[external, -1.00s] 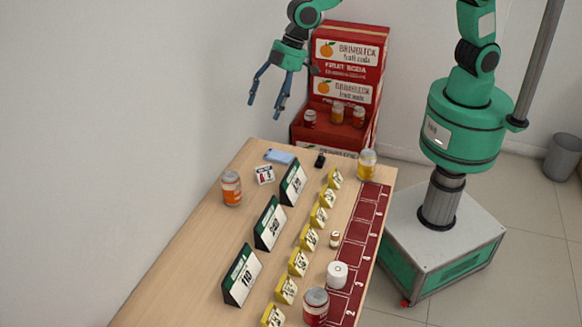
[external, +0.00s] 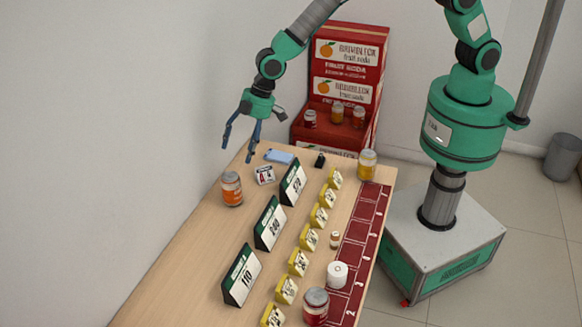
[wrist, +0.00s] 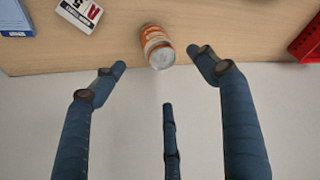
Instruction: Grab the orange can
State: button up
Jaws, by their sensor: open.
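The orange can (external: 231,189) stands upright on the wooden counter near its left edge, with a silver lid and an orange-and-white label. In the wrist view the can (wrist: 156,45) shows near the counter's edge, ahead of and between my fingertips. My gripper (external: 241,150) has three blue fingers, spread open and empty. It hangs above and behind the can in the external view, apart from it. In the wrist view my gripper (wrist: 160,75) has its fingers over the floor beyond the counter edge.
A blue box (external: 279,156) and a white card (external: 264,175) lie near the can. A red soda display (external: 345,130) stands behind.

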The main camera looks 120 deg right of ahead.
aim_at(233, 175)
jog(key=shift+b+x, duration=0.45)
jog(key=shift+x, duration=3.85)
jog(key=shift+b+x, duration=0.4)
jog(key=shift+x, duration=2.15)
jog(key=shift+s+a, duration=0.1)
jog(key=shift+c, duration=0.2)
jog(key=c, duration=1.4)
jog(key=shift+r, duration=0.1)
notch_tip(233, 175, up, 10)
jog(key=shift+f+p, duration=0.1)
jog(key=shift+p, duration=0.5)
